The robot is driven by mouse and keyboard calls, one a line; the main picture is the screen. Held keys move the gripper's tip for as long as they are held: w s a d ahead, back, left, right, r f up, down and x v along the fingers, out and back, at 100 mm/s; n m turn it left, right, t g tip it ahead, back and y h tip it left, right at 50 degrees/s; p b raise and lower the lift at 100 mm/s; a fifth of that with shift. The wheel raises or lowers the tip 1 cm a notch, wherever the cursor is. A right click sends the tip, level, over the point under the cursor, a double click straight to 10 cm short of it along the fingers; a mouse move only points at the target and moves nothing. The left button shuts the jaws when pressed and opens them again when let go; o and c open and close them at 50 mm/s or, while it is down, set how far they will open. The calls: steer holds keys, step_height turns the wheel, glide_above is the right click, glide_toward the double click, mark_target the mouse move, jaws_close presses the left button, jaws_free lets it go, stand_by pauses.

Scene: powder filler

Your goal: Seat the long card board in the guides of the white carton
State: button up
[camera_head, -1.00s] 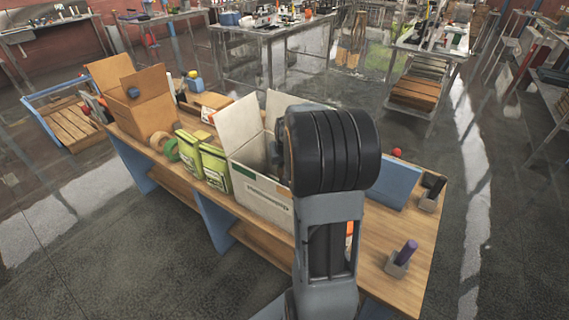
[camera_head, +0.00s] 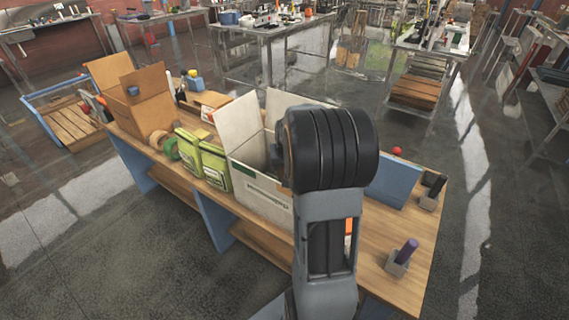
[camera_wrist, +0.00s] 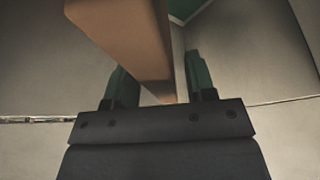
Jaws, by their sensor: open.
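The white carton (camera_head: 262,203) stands on the bench with pale flaps raised; my arm hides its right part in the head view. In the wrist view its pale inner walls (camera_wrist: 245,60) surround my gripper (camera_wrist: 157,75). A brown board (camera_wrist: 120,35), which looks like the long card board, runs from the top edge down between the two green fingers. The fingers are open, one on each side of the board's lower end. I cannot tell whether the board sits in the guides. The head view does not show my gripper, hidden behind my arm.
Yellow-green bags (camera_head: 213,165) stand close to the carton's left side. A brown open box (camera_head: 140,108) is farther left. A blue panel (camera_head: 393,185) and a grey holder with a purple item (camera_head: 405,253) are at right. Bare bench top lies around the holder.

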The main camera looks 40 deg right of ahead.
steer(key=shift+r+p, duration=0.45)
steer(key=shift+r, duration=0.1)
steer(key=b+v, duration=0.1)
steer(key=v, duration=0.9)
steer(key=shift+s+r+b, duration=0.1)
steer(key=shift+r+b, duration=0.15)
steer(key=shift+b, duration=0.1)
steer(key=s+a+f+n, duration=0.1)
steer(key=s+a, duration=0.3)
steer(key=a, duration=0.3)
steer(key=s+a+f+n+y, duration=0.1)
steer(key=s+a+n, duration=0.1)
steer(key=s+a, duration=0.2)
steer(key=s+a+f+n+y, duration=0.1)
steer(key=s+a, duration=0.3)
steer(key=a, duration=0.5)
steer(key=shift+a+n, duration=0.4)
steer(key=shift+n, duration=0.2)
steer(key=shift+c, duration=0.2)
